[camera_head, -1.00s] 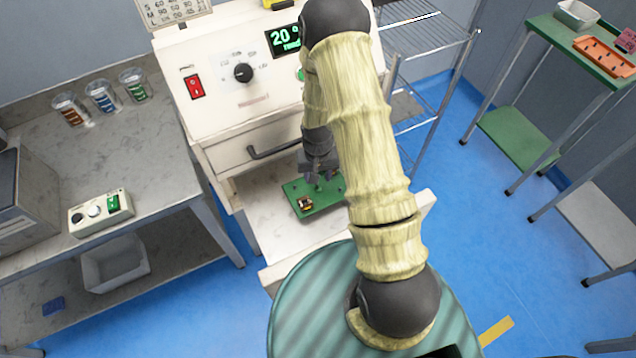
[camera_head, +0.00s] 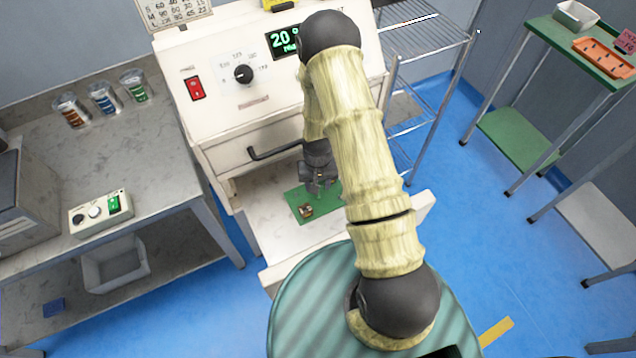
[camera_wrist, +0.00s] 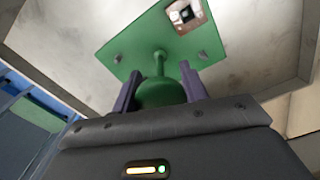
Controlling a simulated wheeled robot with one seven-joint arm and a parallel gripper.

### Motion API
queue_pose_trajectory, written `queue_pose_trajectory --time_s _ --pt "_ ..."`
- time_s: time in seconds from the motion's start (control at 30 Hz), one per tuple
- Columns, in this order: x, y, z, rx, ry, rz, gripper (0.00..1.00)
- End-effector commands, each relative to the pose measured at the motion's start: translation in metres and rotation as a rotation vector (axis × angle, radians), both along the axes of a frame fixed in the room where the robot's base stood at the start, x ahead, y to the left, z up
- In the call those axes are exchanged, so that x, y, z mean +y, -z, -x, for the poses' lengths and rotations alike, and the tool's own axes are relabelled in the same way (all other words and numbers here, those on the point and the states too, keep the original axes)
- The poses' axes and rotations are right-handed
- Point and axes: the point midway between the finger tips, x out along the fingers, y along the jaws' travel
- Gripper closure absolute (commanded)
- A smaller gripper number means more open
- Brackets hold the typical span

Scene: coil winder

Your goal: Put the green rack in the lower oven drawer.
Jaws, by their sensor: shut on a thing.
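The green rack (camera_head: 297,203) is a flat green plate with a post and a rounded knob on it. A small coil-like part sits on the plate near one end. My gripper (camera_head: 319,187) is above the plate in the head view. In the wrist view, my gripper (camera_wrist: 160,90) has its two purple fingers shut on the knob of the green rack (camera_wrist: 130,45). The rack is over the pulled-out lower oven drawer (camera_head: 290,250). I cannot tell whether it touches the drawer floor. My arm hides the rack's right part in the head view.
The oven (camera_head: 225,110) has an upper drawer with a dark handle (camera_head: 272,152), which is shut. A bench (camera_head: 160,170) with jars and a switch box stands to the left. A wire shelf (camera_head: 425,45) and a green table (camera_head: 560,50) are to the right.

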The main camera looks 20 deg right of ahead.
Motion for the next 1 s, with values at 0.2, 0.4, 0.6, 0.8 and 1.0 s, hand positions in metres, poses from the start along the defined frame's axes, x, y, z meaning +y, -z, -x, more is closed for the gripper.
queue_pose_trajectory --time_s 0.2,0.4,0.6,0.8,1.0 --pt "0.0 0.003 0.0 0.0 0.0 0.0 0.39" --pt "0.0 0.002 0.0 0.0 0.0 0.0 0.35" --pt "-0.001 -0.002 0.0 0.0 0.002 0.0 0.35" --pt "-0.001 -0.02 -0.001 -0.002 0.004 0.0 0.35" --pt "-0.001 -0.051 0.0 -0.002 0.003 0.0 0.35"
